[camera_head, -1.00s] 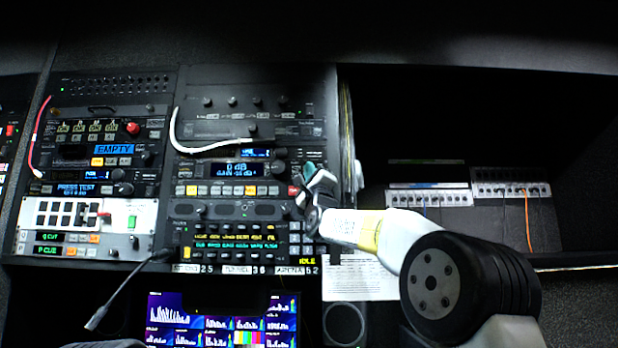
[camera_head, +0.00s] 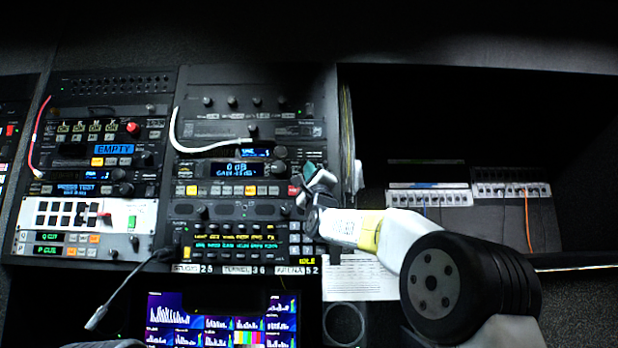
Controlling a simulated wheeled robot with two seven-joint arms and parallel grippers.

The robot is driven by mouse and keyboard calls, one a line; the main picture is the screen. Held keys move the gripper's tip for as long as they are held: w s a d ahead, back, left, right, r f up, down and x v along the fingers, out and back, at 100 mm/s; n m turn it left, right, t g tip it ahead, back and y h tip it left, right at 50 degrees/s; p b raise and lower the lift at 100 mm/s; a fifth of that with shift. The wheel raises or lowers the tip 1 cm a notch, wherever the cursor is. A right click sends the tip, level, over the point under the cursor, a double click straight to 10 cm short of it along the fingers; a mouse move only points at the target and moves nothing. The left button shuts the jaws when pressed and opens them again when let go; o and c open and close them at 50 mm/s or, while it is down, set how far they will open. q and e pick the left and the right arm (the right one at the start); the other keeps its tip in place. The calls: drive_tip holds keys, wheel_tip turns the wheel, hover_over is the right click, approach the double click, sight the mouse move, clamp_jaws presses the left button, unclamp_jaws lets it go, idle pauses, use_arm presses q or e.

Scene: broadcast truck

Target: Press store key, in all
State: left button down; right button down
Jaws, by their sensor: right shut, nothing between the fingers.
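My right gripper (camera_head: 304,190) is shut and empty. Its tip is at the right end of the row of lit keys (camera_head: 236,190) on the unit whose display (camera_head: 236,169) reads 0 dB. A red key (camera_head: 294,191) at the end of that row shows right beside the fingertip. I cannot tell whether they touch. The key labels are too small to read, so I cannot pick out the store key. My left gripper is not in view.
A keypad unit (camera_head: 236,240) with green and yellow text sits below. A monitor (camera_head: 220,320) is below; a dark recess with patch panels (camera_head: 428,198) is at right.

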drive_tip(key=shift+w, duration=0.2)
idle(0.5)
drive_tip(key=shift+w, duration=0.25)
drive_tip(key=shift+w, duration=0.3)
idle(0.5)
drive_tip(key=shift+s, duration=0.75)
drive_tip(key=shift+s, duration=0.1)
drive_tip(key=shift+s, duration=2.4)
